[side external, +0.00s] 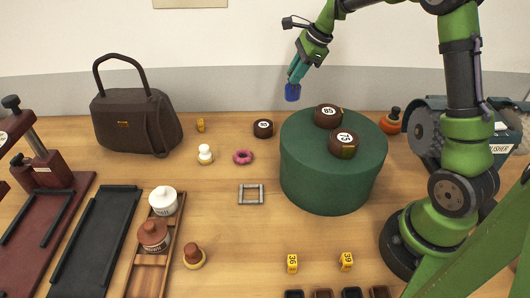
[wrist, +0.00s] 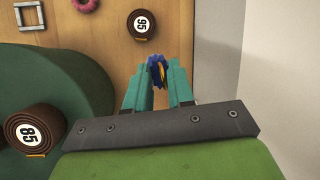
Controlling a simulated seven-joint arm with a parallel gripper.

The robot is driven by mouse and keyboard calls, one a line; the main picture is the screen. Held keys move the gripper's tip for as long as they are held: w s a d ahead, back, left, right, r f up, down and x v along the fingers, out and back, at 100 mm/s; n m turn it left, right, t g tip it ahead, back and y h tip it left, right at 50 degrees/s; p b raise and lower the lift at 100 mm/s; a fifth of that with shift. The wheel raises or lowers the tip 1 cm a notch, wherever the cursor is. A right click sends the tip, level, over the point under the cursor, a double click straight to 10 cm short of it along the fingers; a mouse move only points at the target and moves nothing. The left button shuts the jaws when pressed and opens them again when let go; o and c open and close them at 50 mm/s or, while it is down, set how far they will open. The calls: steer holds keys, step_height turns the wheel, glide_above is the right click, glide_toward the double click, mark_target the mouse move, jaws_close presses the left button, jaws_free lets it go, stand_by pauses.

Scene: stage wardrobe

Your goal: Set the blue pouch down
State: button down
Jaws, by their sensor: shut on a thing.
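The blue pouch (side external: 292,92) hangs in the air at the tips of my gripper (side external: 297,72), above the back of the table, over the rear left edge of the round green stand. In the wrist view the blue pouch (wrist: 157,71), with a yellow part showing, sits between the two teal fingers of my gripper (wrist: 157,80). The fingers are shut on it. Most of the pouch's sides are hidden by the fingers in the wrist view.
The green stand (side external: 325,185) bears two brown rolls, one marked 85 (side external: 328,116). A roll marked 95 (side external: 263,128) lies on the table left of the stand. A pink ring (side external: 243,157) and grey square frame (side external: 251,194) lie nearby. A dark handbag (side external: 135,120) stands back left.

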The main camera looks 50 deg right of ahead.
steer(key=s+a+n+g+y, duration=0.1)
steer(key=s+a+n, duration=0.2)
steer(key=a, duration=0.8)
steer(key=s+a+n+g+y, duration=0.1)
steer(key=s+a+n, duration=0.2)
steer(key=a, duration=0.8)
steer(key=s+a+f+n+g, duration=0.25)
steer(key=s+a+n, duration=0.25)
steer(key=s, duration=0.3)
steer(key=s+a+f+n+g, duration=0.1)
steer(key=s+a+f+n, duration=0.25)
steer(key=s+a, duration=0.35)
steer(key=shift+n, duration=0.55)
steer(key=shift+w+a+f, duration=0.75)
steer(key=shift+w+a, duration=0.65)
steer(key=shift+w, duration=0.6)
steer(key=shift+w+a+f, duration=0.8)
steer(key=shift+w+a, duration=0.55)
steer(key=shift+w, duration=0.7)
steer(key=shift+w+a+f, duration=0.75)
steer(key=shift+w+a, duration=0.65)
steer(key=shift+w, duration=0.6)
steer(key=shift+f, duration=0.1)
